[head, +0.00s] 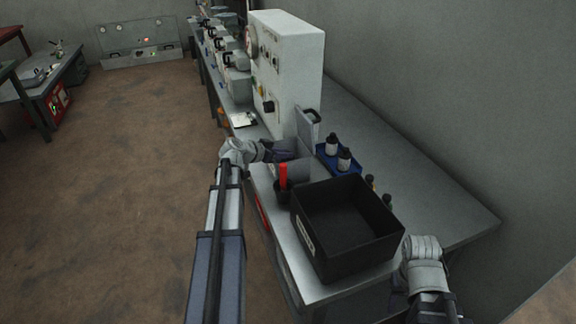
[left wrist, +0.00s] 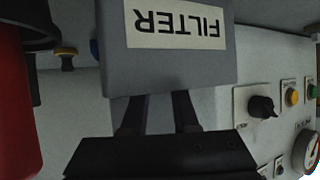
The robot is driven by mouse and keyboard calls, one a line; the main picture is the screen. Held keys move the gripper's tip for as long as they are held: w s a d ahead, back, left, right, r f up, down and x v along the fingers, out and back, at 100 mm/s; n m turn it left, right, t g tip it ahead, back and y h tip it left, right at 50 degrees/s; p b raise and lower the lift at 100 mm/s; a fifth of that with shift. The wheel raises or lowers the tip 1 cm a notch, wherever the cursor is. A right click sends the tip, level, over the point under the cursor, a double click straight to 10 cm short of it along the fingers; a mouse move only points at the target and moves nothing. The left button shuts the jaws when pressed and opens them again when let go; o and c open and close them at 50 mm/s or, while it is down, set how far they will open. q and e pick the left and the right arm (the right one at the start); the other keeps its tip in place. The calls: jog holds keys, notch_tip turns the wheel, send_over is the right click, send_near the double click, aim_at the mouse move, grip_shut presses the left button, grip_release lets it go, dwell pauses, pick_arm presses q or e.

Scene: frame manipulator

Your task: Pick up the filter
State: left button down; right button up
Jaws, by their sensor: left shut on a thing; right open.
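The filter is a grey block with a white label reading FILTER, upside down in the left wrist view (left wrist: 180,62). My left gripper (left wrist: 160,112) is shut on it, and the two dark fingers meet the block's near edge. In the head view my left gripper (head: 281,156) reaches in from the left over the bench, beside a grey box-like part (head: 296,168) in front of the white control cabinet. I cannot clearly separate the filter from that part there. My right gripper (head: 425,268) is at the lower right, beside the bench, open and holding nothing visible; its fingers are hard to make out.
A black open bin (head: 347,264) stands on the bench right of my left gripper. A red-handled thing in a dark holder (head: 283,189) is close to that gripper. A blue tray (head: 328,160) with bottles lies behind. The white cabinet (head: 289,60) rises beyond. The bench's right end is clear.

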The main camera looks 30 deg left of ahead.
aim_at(284, 160)
pick_arm(q)
jog(key=shift+r, duration=0.1)
dwell(0.4)
notch_tip(284, 160, up, 10)
jog(key=p, duration=1)
dwell(0.7)
